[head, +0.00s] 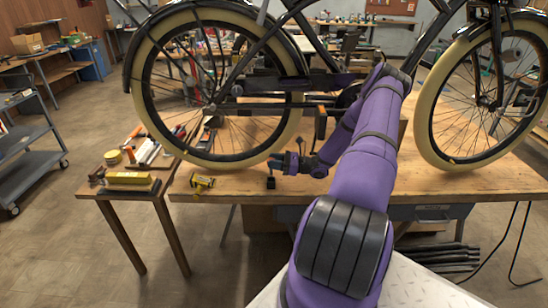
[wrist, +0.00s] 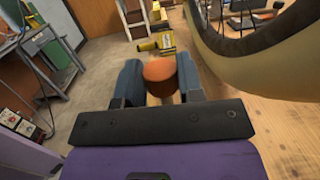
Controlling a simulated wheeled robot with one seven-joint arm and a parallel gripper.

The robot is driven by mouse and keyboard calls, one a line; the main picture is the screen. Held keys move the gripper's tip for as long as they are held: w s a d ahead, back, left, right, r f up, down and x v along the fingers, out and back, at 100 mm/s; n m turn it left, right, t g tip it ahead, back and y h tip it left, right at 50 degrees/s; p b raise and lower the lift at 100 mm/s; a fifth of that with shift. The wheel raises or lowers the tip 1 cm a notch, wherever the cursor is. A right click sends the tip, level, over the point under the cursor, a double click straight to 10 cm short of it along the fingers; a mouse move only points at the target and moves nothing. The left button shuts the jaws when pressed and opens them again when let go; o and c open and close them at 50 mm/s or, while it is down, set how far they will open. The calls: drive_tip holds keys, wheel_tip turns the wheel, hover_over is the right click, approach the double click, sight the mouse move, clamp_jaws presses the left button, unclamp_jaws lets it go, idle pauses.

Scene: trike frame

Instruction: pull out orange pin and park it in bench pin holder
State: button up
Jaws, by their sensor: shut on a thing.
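The orange pin shows in the wrist view as a round orange-brown head (wrist: 160,70) between the two blue-grey fingers. My gripper (wrist: 161,84) is shut on it. In the head view my gripper (head: 279,162) is over the front edge of the wooden bench, just below the tyre of the left wheel. The pin's shaft is hidden. A small black block (head: 271,183) stands at the bench edge just below my gripper in the picture; it may be the pin holder, but I cannot tell for sure.
The trike's left wheel (head: 148,88) stands close behind my gripper; its tyre fills the wrist view's upper right. A yellow tool (head: 202,182) lies on the bench to the left. A side table (head: 136,190) holds several items. The wooden bench (head: 350,184) is clear at front right.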

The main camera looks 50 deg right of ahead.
drive_tip(key=shift+f, duration=0.6)
drive_tip(key=shift+f, duration=2.25)
idle(1.1)
drive_tip(key=o, duration=1)
drive_tip(key=v, duration=1)
drive_tip(key=shift+s+d+f, duration=0.1)
drive_tip(key=shift+s+d, duration=0.1)
drive_tip(key=shift+s, duration=0.15)
drive_tip(key=shift+d, duration=0.1)
